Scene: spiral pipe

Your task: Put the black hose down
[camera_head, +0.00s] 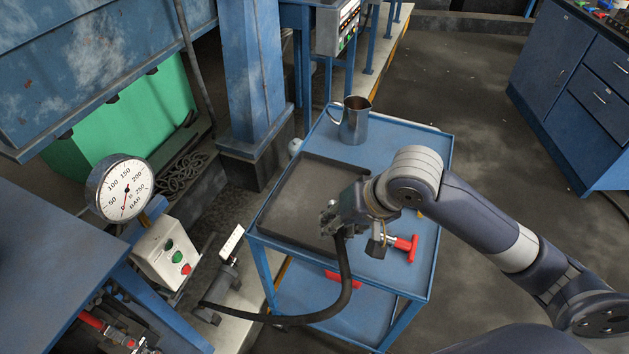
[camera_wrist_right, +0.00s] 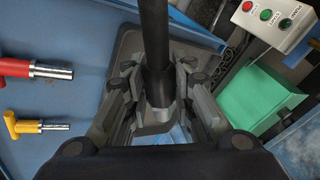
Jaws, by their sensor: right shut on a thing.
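The black hose (camera_head: 345,285) hangs in a curve from my right gripper (camera_head: 338,222) down past the trolley's side to the machine fitting at the lower left. My right gripper is shut on the hose near its upper end, above the dark tray (camera_head: 292,203) on the blue trolley. In the right wrist view the hose (camera_wrist_right: 154,40) runs straight between the fingers of the gripper (camera_wrist_right: 160,112). My left gripper is not in view.
A metal mug (camera_head: 355,122) stands at the trolley's back. A red-handled tool (camera_head: 405,246) lies right of the gripper; the wrist view also shows a yellow-handled one (camera_wrist_right: 35,125). A pressure gauge (camera_head: 125,190) and button box (camera_head: 168,252) stand at left. The tray's left part is clear.

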